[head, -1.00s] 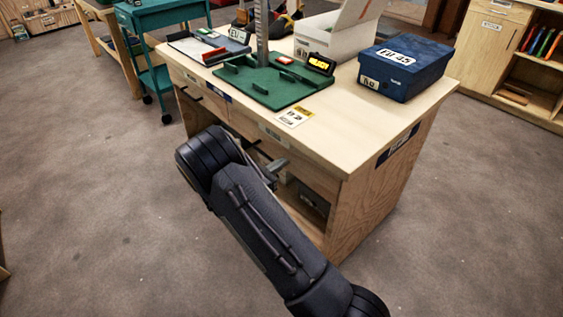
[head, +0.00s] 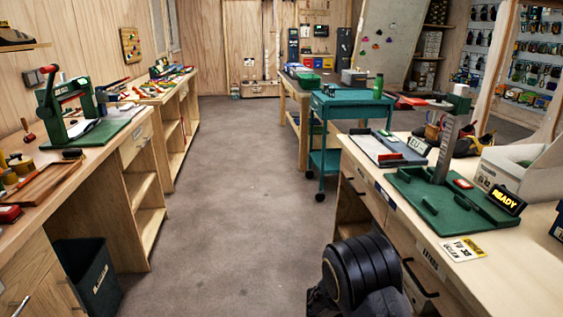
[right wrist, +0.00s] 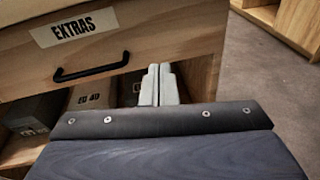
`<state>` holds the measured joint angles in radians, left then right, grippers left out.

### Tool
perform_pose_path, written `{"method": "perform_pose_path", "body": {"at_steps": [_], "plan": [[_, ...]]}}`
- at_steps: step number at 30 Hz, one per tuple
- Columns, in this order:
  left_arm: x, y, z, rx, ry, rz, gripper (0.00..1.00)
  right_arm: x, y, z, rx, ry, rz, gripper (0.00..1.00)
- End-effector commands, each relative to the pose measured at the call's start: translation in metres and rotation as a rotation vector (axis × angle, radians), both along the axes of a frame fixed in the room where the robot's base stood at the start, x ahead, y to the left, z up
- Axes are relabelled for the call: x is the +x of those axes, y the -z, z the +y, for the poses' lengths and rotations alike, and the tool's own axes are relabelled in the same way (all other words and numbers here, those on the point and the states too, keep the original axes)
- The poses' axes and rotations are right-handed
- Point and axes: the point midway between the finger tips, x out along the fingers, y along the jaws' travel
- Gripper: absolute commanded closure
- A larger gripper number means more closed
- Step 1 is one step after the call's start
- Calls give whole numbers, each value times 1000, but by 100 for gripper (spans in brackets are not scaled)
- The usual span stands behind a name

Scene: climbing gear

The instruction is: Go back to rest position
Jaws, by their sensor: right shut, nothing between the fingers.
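My right arm shows at the bottom of the head view, in front of the right-hand workbench (head: 415,262). Its gripper is hidden in that view. In the right wrist view my right gripper (right wrist: 158,86) is shut and empty. Its fingers point toward the bench front, just below a wooden drawer (right wrist: 130,35) labelled "EXTRAS" with a black handle (right wrist: 92,67). Boxes (right wrist: 90,95) sit on the open shelf behind the fingers. My left gripper is in neither view.
The right bench top carries a green measuring device (head: 450,200), a "READY" display (head: 507,199) and a white box (head: 520,165). A teal cart (head: 350,106) stands behind it. A left bench (head: 100,150) and dark bin (head: 87,275) flank a clear aisle floor (head: 235,200).

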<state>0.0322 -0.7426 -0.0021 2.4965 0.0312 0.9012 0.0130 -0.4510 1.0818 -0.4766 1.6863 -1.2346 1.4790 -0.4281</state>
Motion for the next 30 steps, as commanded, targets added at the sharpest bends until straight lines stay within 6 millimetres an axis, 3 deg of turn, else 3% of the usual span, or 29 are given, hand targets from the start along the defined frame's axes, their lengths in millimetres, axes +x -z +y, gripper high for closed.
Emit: {"method": "perform_pose_path", "body": {"at_steps": [3, 7, 15, 21, 30], "plan": [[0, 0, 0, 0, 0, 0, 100, -42, -11, -15, 234, 193, -121, 100], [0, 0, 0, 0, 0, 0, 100, -87, -20, -13, 493, 401, -276, 100], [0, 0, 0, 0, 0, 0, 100, -159, -51, 28, 971, 786, -636, 100], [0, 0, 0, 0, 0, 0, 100, -196, -83, 67, 1270, 1022, -914, 100], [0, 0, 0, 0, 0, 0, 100, -223, -112, 105, 1530, 1218, -1195, 100]]}}
